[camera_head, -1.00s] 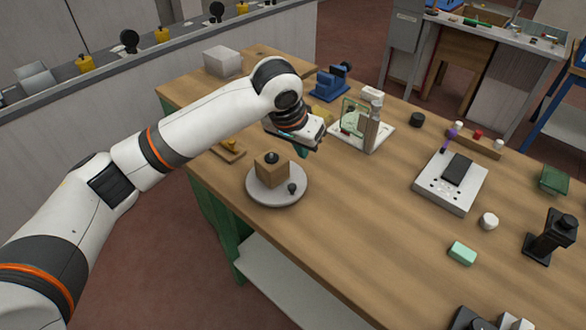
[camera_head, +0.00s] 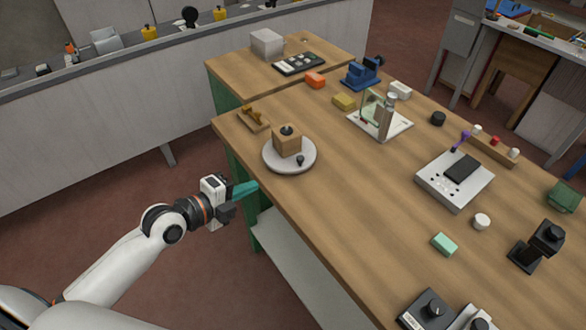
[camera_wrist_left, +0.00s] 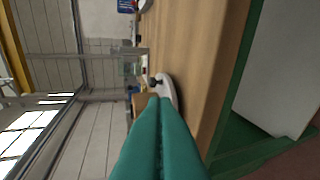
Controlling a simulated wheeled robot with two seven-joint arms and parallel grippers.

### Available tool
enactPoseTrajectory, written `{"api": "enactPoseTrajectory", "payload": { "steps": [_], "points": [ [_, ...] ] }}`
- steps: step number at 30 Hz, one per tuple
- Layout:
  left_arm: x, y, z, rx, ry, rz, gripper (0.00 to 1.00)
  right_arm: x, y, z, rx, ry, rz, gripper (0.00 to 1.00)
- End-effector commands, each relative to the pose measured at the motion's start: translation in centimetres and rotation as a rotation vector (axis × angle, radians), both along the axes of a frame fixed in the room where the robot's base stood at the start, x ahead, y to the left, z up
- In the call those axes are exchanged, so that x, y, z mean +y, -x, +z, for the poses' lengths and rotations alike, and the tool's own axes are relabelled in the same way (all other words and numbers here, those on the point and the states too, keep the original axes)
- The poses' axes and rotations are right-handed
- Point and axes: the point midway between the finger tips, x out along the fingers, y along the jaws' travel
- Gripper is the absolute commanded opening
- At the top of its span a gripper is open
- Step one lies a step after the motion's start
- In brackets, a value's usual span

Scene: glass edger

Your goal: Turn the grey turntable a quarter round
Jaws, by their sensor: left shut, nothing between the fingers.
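The grey turntable (camera_head: 275,162) is a round disc near the table's left front edge. A wooden block (camera_head: 287,143) with a black knob on top stands on it, and a small black knob (camera_head: 300,160) sits near the disc's right rim. My left gripper (camera_head: 252,187) has teal fingers, shut and empty, just off the table's front edge, below and left of the turntable and apart from it. In the left wrist view the teal fingers (camera_wrist_left: 160,135) hide part of the turntable (camera_wrist_left: 167,83) and block. My right gripper is not in view.
A wooden piece (camera_head: 253,120) lies left behind the turntable. A glass pane on a white base (camera_head: 385,128) stands behind right. A white device (camera_head: 440,190) and a mint block (camera_head: 444,243) are farther right. The table right of the turntable is clear.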

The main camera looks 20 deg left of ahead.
Motion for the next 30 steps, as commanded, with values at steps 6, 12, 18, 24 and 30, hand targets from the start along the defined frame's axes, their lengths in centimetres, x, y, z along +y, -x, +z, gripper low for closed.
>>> {"api": "enactPoseTrajectory", "payload": {
  "steps": [6,12,18,24,30],
  "points": [
    [-0.5,-1.5,-0.2,-0.019,-0.017,0.004,0.0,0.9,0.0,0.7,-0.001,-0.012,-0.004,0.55],
    [-2.5,-5.0,-1.3,-0.017,-0.014,0.002,0.0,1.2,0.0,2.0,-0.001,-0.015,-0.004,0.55],
    [-4.6,-8.4,-2.6,-0.014,-0.014,0.0,0.0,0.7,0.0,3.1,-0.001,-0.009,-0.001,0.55],
    [-5.8,-10.8,-2.7,-0.014,-0.015,0.001,0.0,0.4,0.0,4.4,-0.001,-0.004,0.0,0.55],
    [-6.3,-11.7,-3.0,-0.014,-0.018,-0.001,0.0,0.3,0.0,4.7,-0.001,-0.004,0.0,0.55]
  ]
}}
